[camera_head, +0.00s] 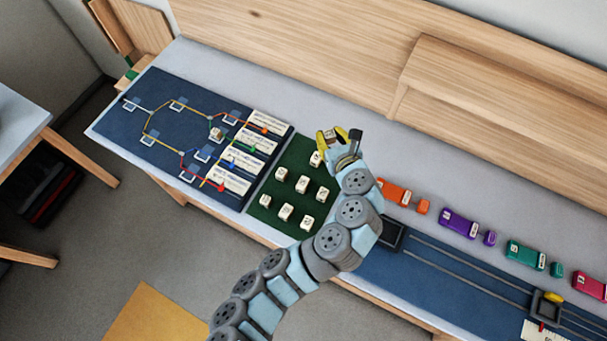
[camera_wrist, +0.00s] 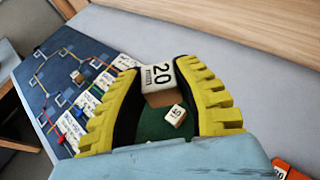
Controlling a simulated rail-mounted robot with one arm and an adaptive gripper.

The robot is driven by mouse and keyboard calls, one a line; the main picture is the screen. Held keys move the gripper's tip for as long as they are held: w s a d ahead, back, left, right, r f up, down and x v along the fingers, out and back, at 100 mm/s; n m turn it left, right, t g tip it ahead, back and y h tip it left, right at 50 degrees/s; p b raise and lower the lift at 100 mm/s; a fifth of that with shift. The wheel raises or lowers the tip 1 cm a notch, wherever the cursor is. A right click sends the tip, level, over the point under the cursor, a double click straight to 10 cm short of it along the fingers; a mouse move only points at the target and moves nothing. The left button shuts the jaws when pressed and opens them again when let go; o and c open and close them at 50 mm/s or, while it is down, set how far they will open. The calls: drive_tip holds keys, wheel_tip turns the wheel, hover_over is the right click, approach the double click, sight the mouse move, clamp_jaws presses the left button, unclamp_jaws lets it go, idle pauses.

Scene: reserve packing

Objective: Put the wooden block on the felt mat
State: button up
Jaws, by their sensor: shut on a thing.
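A wooden block (camera_head: 330,134) with a white face printed "20 min" is held in my gripper (camera_head: 334,139). In the wrist view, the wooden block (camera_wrist: 160,76) sits between the yellow ridged fingers of my gripper (camera_wrist: 163,72), which are shut on it. The dark green felt mat (camera_head: 296,158) lies on the bench, with several small pale blocks standing on it. The gripper is at the mat's far right corner as seen in the head view. Part of the mat (camera_wrist: 152,122) shows below the held block, with one numbered block on it. The gap between block and mat cannot be told.
A blue board (camera_head: 152,93) with coloured routes and white cards lies left of the mat. Right of it, a blue track panel (camera_head: 420,266) and several coloured vehicles, including an orange one (camera_head: 393,191), occupy the bench. A wooden back panel (camera_head: 300,45) rises behind.

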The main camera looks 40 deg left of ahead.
drive_tip(key=s+a+f+n+g+y+b, duration=0.1)
drive_tip(key=s+a+f+n+g+b, duration=0.15)
drive_tip(key=s+f+n+g, duration=0.7)
drive_tip(key=b, duration=1.3)
hover_over(306, 156)
drive_tip(key=s+d, duration=0.2)
drive_tip(key=s, duration=0.1)
drive_tip(key=shift+g, duration=0.45)
wheel_tip(306, 156, down, 4)
drive_tip(key=shift+s+a+f, duration=0.1)
drive_tip(key=shift+s+f, duration=0.05)
drive_tip(key=shift+f, duration=0.1)
drive_tip(key=shift+w+a+f+m+p, duration=0.15)
drive_tip(key=shift+w+m+p, duration=0.1)
drive_tip(key=shift+p, duration=0.05)
drive_tip(key=shift+w+a+f+b, duration=0.15)
drive_tip(key=shift+w+a+f, duration=0.2)
drive_tip(key=shift+w+f, duration=0.4)
drive_tip(key=shift+w+a+f+b, duration=0.15)
drive_tip(key=shift+w+a+f, duration=0.25)
drive_tip(key=shift+f, duration=0.5)
drive_tip(key=shift+w+f+b, duration=0.2)
drive_tip(key=shift+f+b, duration=0.1)
drive_tip(key=shift+f, duration=1.25)
drive_tip(key=shift+f, duration=0.15)
